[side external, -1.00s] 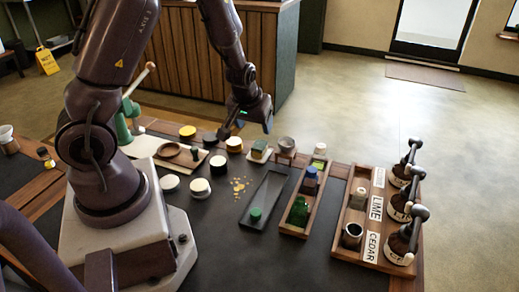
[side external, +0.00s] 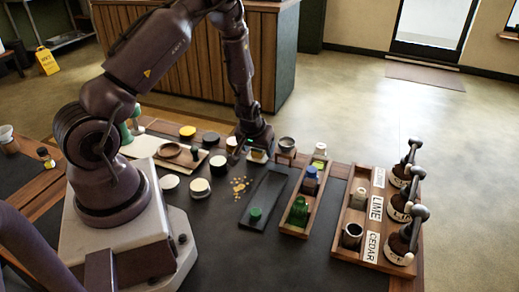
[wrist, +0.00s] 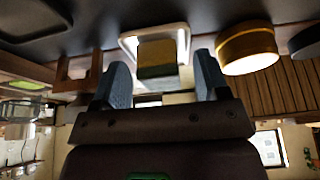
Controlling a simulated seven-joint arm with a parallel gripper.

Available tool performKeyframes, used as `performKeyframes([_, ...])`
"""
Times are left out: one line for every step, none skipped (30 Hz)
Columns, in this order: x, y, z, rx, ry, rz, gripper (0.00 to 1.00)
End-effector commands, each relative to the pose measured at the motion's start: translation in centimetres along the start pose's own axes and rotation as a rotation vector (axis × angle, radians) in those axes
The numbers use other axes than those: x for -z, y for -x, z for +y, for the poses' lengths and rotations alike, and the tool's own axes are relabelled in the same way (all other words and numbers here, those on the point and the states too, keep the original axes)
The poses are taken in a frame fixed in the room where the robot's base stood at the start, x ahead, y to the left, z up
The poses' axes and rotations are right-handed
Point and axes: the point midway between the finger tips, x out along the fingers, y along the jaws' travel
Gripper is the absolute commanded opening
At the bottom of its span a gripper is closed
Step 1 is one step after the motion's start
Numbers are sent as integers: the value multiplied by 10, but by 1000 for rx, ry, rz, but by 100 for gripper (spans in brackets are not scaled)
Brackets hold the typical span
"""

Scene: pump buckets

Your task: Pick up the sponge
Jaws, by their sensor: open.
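The sponge (wrist: 157,60), yellow with a dark green layer, sits in a pale, square-rimmed dish (wrist: 127,41) in the wrist view. In the side view my gripper hides most of the sponge, and only a bit of the dish (side external: 258,160) shows under the fingers. My gripper (wrist: 161,75) is open and empty, pointing down. Its two fingers appear on either side of the sponge in the wrist view. I cannot tell whether the fingertips are down level with it or still above it.
A small cup on a wooden stand (side external: 287,147) is on the other side. A dark tray (side external: 268,195) and a wooden crate with bottles (side external: 292,228) lie nearer the camera. Loose tan crumbs (side external: 239,185) lie on the mat.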

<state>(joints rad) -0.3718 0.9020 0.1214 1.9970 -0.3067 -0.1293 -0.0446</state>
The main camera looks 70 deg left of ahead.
Motion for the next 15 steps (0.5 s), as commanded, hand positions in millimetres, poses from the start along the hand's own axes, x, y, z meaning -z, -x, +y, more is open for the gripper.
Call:
performKeyframes([0,-1,0,0,0,0,68])
performKeyframes([0,0,0,0,0,0,68])
performKeyframes([0,0,0,0,0,0,68])
performKeyframes([0,0,0,0,0,0,68])
performKeyframes([0,0,0,0,0,0,68])
performKeyframes([0,0,0,0,0,0,64])
performKeyframes([0,0,0,0,0,0,57])
performKeyframes([0,0,0,0,0,0,50])
performKeyframes([0,0,0,0,0,0,40])
performKeyframes([0,0,0,0,0,0,34])
performKeyframes([0,0,0,0,0,0,27])
performKeyframes([0,0,0,0,0,0,18])
performKeyframes([0,0,0,0,0,0,16])
performKeyframes([0,0,0,0,0,0,16])
performKeyframes([0,0,0,0,0,0,16])
